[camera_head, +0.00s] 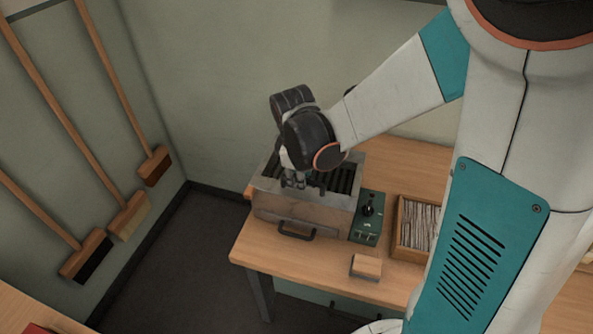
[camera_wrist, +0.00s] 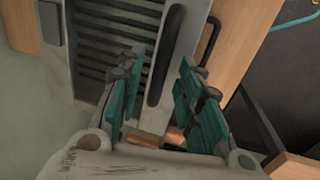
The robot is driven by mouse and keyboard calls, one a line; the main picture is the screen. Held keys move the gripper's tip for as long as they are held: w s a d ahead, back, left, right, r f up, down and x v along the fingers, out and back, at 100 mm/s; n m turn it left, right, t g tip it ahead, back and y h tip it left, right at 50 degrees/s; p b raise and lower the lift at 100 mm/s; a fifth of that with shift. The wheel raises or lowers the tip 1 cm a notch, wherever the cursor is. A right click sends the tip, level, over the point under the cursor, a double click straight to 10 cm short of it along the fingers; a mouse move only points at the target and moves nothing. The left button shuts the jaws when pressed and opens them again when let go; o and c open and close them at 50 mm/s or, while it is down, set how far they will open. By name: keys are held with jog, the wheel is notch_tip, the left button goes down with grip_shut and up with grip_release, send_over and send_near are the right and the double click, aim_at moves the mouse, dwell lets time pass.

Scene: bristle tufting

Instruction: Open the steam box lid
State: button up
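The steam box (camera_head: 290,208) is a grey metal box at the left end of the wooden table, with dark slats across its top. A dark loop handle (camera_head: 297,231) is on its front face. My gripper (camera_head: 296,181) is over the front left part of the top. In the wrist view, my gripper (camera_wrist: 160,78) is open, its teal fingers apart. A long dark bar or slot (camera_wrist: 165,55) lies between them beside the slats (camera_wrist: 110,45). I cannot tell whether the fingers touch it. My wrist hides part of the top in the head view.
A green control box (camera_head: 369,217) with a knob stands right of the steam box. A wooden tray of thin strips (camera_head: 418,226) is further right, and a small wooden block (camera_head: 366,267) lies in front. Brushes lean on the left wall.

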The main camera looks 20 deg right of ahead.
grip_shut()
